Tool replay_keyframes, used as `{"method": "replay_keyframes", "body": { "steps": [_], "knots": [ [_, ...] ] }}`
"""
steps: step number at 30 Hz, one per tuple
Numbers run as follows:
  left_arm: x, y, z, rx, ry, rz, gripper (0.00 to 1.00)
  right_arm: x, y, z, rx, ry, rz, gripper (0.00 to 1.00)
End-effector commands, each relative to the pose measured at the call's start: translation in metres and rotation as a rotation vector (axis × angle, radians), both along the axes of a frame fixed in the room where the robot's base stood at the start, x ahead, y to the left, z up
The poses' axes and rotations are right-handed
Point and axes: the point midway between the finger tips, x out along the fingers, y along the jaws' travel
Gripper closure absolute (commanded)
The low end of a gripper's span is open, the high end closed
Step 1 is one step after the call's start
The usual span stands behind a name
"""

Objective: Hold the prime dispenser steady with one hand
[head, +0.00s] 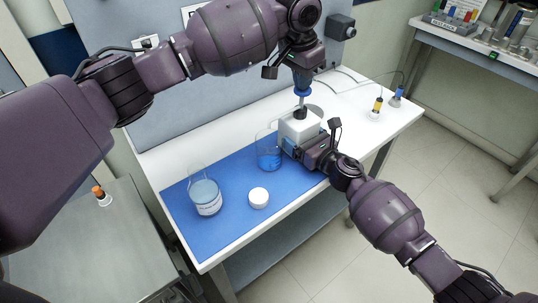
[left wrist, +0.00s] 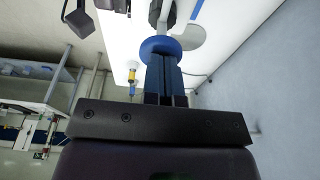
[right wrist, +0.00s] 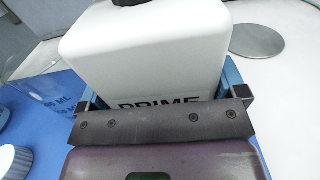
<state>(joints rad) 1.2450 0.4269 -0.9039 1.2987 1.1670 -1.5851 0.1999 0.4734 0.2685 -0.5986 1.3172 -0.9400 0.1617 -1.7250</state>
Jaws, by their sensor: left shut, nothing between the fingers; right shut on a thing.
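The prime dispenser (head: 300,126) is a white block-shaped bottle with a black collar and a blue round pump top (head: 302,93) on a thin stem. It stands upright at the back right of the blue mat. My right gripper (head: 292,146) is shut on its lower body; the right wrist view shows the fingers on both sides of the bottle (right wrist: 150,50), partly covering the "PRIME" lettering. My left gripper (head: 303,84) is shut and empty, pointing down right at the pump top. In the left wrist view its fingertips meet the blue disc (left wrist: 160,46); whether they press it I cannot tell.
On the blue mat (head: 228,225) are a labelled beaker with blue liquid (head: 206,199), another beaker with blue liquid (head: 268,160) close beside the dispenser, and a white round lid (head: 258,198). Yellow (head: 376,108) and blue (head: 396,98) small items stand at the table's right end.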

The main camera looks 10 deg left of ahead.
Motion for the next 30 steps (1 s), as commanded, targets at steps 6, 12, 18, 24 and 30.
{"method": "replay_keyframes", "body": {
  "steps": [6,12,18,24,30],
  "knots": [
    [0.000,0.000,-0.007,0.001,0.001,0.000,1.00,0.000,0.000,-0.001,-0.001,0.001,0.000,0.40],
    [0.000,0.001,-0.013,0.002,0.002,0.001,1.00,0.000,0.000,0.000,-0.001,0.001,0.000,0.40],
    [0.000,0.001,-0.015,0.002,0.002,0.000,1.00,0.000,0.000,-0.001,-0.001,0.001,0.000,0.40],
    [0.000,0.001,-0.017,0.002,0.002,0.001,1.00,0.000,0.000,-0.001,-0.001,0.001,0.000,0.40],
    [0.000,0.001,-0.017,0.003,0.002,0.001,1.00,0.000,0.000,0.000,0.000,0.000,0.000,0.40]
  ]
}}
